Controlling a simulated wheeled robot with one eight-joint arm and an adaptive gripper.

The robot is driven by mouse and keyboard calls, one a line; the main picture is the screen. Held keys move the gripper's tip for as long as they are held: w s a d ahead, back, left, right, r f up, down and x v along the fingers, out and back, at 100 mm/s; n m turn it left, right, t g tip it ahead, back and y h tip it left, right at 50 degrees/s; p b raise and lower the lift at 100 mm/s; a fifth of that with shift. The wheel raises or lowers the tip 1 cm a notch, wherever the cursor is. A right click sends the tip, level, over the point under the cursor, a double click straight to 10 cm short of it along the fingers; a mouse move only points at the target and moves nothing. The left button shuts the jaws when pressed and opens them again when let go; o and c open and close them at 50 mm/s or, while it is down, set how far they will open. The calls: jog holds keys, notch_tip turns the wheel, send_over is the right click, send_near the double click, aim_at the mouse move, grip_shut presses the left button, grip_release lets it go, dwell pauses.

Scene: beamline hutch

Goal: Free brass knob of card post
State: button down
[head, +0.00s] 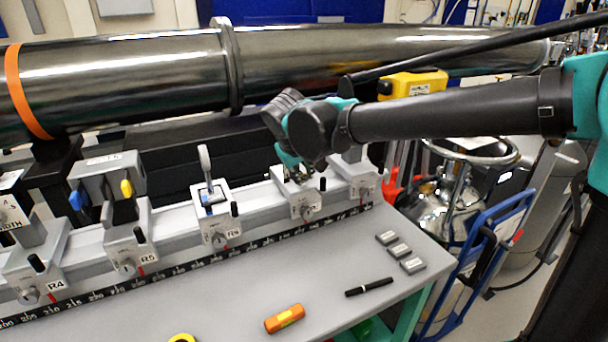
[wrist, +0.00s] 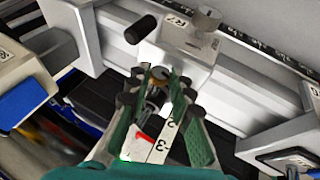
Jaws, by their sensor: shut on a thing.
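My gripper (wrist: 158,92) reaches down over the rider marked R7 (wrist: 188,35) on the rail. Its green fingers are shut on the small brass knob (wrist: 160,73), which shows between the fingertips in the wrist view. A white card (wrist: 155,146) with digits and a red mark sits between the fingers, nearer the palm; the dark post under it is mostly hidden. In the head view my gripper (head: 297,172) is over the same rider (head: 302,204), and the knob and card cannot be made out.
Other riders stand along the white rail, including R5 (head: 130,248) and R4 (head: 38,274). A dark beam pipe (head: 130,75) runs behind. The grey bench top holds an orange block (head: 284,318), a black pen (head: 369,287) and small grey blocks (head: 400,251). A blue cart (head: 470,262) stands right.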

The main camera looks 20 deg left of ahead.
dwell(0.3)
jog(key=c, duration=1.3)
grip_release()
jog(key=shift+c, duration=0.2)
jog(key=v, duration=1.2)
jog(key=shift+w, duration=0.1)
